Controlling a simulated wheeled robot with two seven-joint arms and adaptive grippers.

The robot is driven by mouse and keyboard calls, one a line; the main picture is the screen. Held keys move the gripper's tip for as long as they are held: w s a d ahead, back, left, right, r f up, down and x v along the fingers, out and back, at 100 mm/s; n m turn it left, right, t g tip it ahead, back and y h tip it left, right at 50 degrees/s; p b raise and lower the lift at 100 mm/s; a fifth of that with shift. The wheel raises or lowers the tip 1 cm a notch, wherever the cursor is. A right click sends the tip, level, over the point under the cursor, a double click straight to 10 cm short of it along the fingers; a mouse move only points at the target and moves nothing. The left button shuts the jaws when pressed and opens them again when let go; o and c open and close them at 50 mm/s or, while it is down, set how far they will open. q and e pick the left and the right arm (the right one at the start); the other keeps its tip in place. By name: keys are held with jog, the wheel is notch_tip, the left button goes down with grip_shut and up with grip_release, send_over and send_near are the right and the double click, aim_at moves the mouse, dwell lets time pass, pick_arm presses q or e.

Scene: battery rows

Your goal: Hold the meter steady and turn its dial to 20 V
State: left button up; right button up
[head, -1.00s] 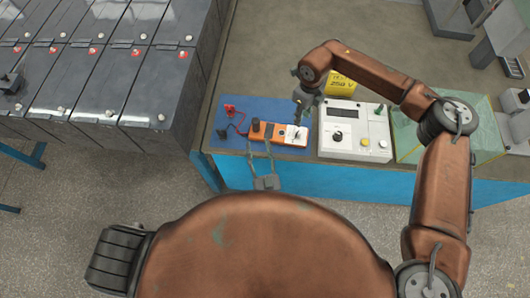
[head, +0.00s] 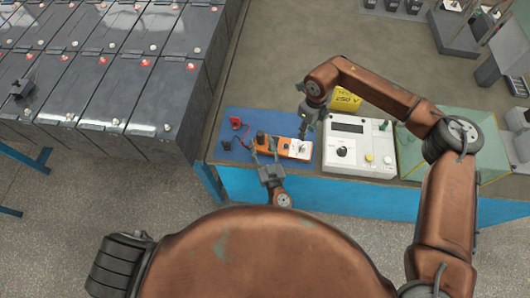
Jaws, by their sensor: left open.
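The orange meter (head: 283,152) lies on a blue mat (head: 231,156) at the bench's front edge, with a white panel at its right end. A small dark knob shows on its orange part. My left gripper (head: 264,146) comes in from the front, open, with its fingers at the left part of the meter. Whether they touch it I cannot tell. My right gripper (head: 305,137) points down over the white panel end. Its fingertips are small and dark, so their opening and any contact with a dial are unclear.
Red and black leads (head: 236,124) lie left of the meter. A white instrument box (head: 372,150) stands close on its right, with a yellow 250 V sign (head: 345,98) behind. A green transparent sheet (head: 412,158) lies farther right. Battery rows (head: 110,85) fill the left. The bench behind is mostly clear.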

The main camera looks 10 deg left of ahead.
pick_arm(q)
jog(key=shift+x, duration=0.8)
jog(key=shift+c, duration=0.2)
grip_shut()
dwell(0.8)
